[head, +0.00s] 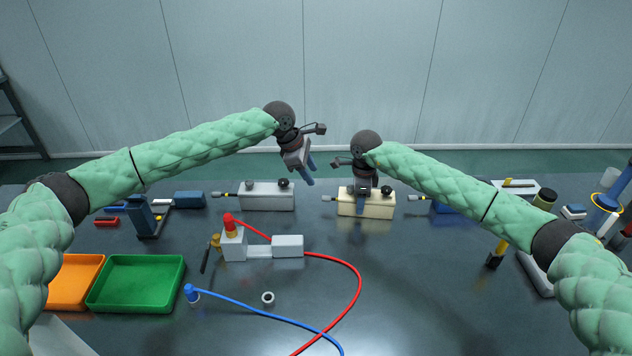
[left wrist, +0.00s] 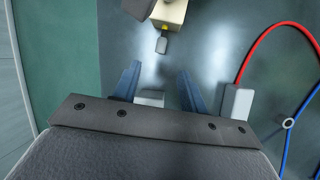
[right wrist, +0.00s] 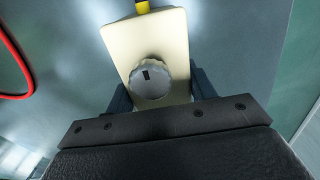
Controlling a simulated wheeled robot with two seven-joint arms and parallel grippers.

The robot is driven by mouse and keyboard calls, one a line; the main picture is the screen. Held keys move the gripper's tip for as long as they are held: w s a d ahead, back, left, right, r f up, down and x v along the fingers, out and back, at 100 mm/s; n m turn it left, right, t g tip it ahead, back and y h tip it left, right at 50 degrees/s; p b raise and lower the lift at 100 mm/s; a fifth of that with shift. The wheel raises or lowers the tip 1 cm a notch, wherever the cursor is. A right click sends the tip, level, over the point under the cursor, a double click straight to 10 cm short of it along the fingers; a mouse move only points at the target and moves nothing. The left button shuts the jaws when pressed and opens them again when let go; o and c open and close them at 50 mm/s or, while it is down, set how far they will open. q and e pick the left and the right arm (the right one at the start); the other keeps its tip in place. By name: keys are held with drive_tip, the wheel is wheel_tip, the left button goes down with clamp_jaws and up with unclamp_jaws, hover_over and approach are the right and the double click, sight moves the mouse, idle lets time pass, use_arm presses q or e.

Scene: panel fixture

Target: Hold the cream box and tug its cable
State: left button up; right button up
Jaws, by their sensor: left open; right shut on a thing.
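The cream box (head: 379,209) stands on the dark table right of centre. My right gripper (head: 361,203) comes down from above and is shut on it. In the right wrist view the fingers flank the cream box (right wrist: 150,40), with a grey knob (right wrist: 151,78) on its top. Its short cable, with a yellow collar and grey plug end (head: 329,198), points left. The plug end also shows in the left wrist view (left wrist: 161,45). My left gripper (head: 309,170) is open and empty, raised above the table, left of the cream box and apart from the cable.
A white box (head: 266,199) with a similar cable stands left of the cream box. A blue box (head: 446,208) is partly behind my right arm. In front lie a white fixture (head: 287,245) with a red cable (head: 357,281), a blue cable (head: 250,307) and a green tray (head: 136,309).

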drive_tip(key=o, duration=1.4)
wheel_tip(320, 180, up, 12)
drive_tip(key=shift+f, duration=0.1)
drive_tip(key=a+r, duration=0.2)
drive_tip(key=a, duration=0.1)
drive_tip(key=a+r, duration=0.1)
drive_tip(key=a, duration=0.1)
drive_tip(key=shift+w+r, duration=0.1)
drive_tip(key=shift+w, duration=0.25)
drive_tip(key=shift+b, duration=0.3)
